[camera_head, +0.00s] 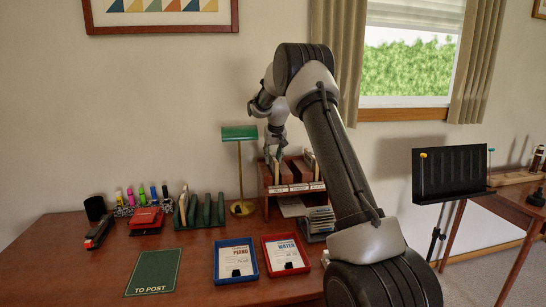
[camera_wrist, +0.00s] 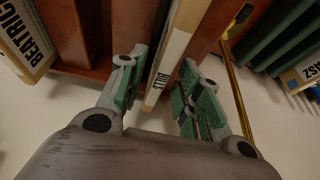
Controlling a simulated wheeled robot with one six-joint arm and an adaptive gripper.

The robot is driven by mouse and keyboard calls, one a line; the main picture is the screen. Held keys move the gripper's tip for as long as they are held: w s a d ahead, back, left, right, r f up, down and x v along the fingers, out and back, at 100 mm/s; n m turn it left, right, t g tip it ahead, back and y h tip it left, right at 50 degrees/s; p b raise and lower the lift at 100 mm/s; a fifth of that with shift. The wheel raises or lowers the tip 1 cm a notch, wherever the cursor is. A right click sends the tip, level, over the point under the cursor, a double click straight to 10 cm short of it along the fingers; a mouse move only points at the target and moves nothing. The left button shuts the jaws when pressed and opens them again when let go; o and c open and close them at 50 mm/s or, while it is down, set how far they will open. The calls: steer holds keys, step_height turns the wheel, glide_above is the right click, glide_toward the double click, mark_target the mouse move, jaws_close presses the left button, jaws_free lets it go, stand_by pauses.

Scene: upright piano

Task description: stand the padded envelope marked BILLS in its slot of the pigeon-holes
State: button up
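The padded envelope marked BILLS (camera_wrist: 168,64) stands between brown dividers of the pigeon-holes (camera_wrist: 205,35), seen from above in the wrist view. My gripper (camera_wrist: 158,92) has its green-padded fingers on either side of the envelope's near end. The fingers are apart, with a visible gap on the right side, so it looks open around the envelope. In the head view the pigeon-holes (camera_head: 268,206) stand at the back of the desk, and my gripper (camera_head: 274,154) is over their left part. My arm hides part of them there.
Another envelope, lettered BEATRIC (camera_wrist: 38,45), is at the wrist view's left. A green rack (camera_head: 207,212) with envelopes and a green lamp (camera_head: 239,134) stand left of the pigeon-holes. A blue tray (camera_head: 217,281) and a red tray (camera_head: 306,268) lie in front.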

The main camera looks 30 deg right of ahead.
steer(key=v, duration=1.2)
steer(key=shift+s, duration=0.1)
